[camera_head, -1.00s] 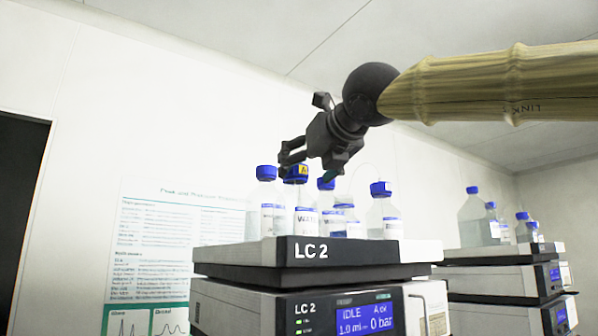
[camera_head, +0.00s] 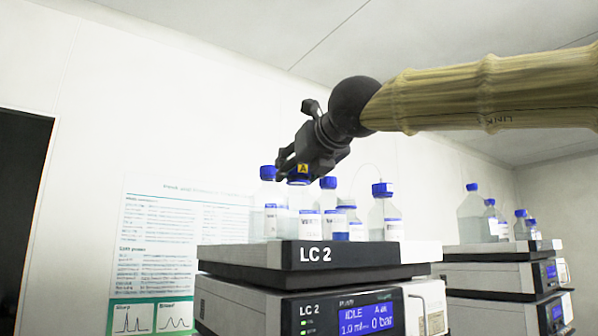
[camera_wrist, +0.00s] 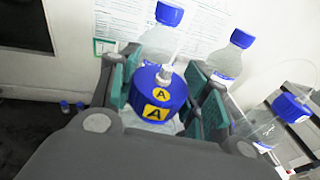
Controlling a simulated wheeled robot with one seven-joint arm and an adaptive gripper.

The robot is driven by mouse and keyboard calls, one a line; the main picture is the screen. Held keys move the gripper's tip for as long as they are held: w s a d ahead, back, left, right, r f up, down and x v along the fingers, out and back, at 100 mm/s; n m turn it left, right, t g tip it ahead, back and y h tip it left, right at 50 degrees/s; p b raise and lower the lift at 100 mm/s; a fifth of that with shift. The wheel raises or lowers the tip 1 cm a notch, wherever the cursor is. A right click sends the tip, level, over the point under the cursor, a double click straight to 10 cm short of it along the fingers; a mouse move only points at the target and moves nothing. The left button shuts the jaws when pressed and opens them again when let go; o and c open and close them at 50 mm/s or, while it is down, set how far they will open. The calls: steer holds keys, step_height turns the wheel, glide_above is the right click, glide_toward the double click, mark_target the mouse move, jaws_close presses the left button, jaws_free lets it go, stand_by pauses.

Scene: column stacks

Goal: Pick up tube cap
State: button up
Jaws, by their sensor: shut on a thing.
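The tube cap (camera_head: 299,178) is blue with a yellow "A" label. In the wrist view the cap (camera_wrist: 158,92) has two yellow "A" labels and a pale tube fitting on top. My gripper (camera_head: 297,174) is shut on the cap from above, with a green-padded finger on each side in the wrist view. A clear bottle with a white label (camera_head: 304,224) stands below it. I cannot tell whether the cap still touches the bottle.
Several blue-capped bottles stand close around on the LC 2 unit's tray (camera_head: 268,254), including one on the left (camera_head: 267,173) and one on the right (camera_head: 382,190). A second stack with bottles (camera_head: 470,215) stands at the right. A poster (camera_head: 165,240) hangs behind.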

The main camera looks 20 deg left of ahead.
steer(key=shift+w+d+f, duration=0.1)
steer(key=shift+w+f, duration=0.1)
steer(key=shift+w, duration=0.3)
steer(key=shift+s+r, duration=0.45)
steer(key=shift+r, duration=0.4)
steer(key=shift+w+r+b, duration=0.3)
steer(key=shift+r+b, duration=0.25)
steer(key=shift+r, duration=0.4)
steer(key=shift+f+b+v, duration=0.15)
steer(key=shift+b+v, duration=1.25)
steer(key=shift+v, duration=2.7)
steer(key=shift+f+b+v, duration=0.15)
steer(key=shift+b+v, duration=1.25)
steer(key=shift+v, duration=2.7)
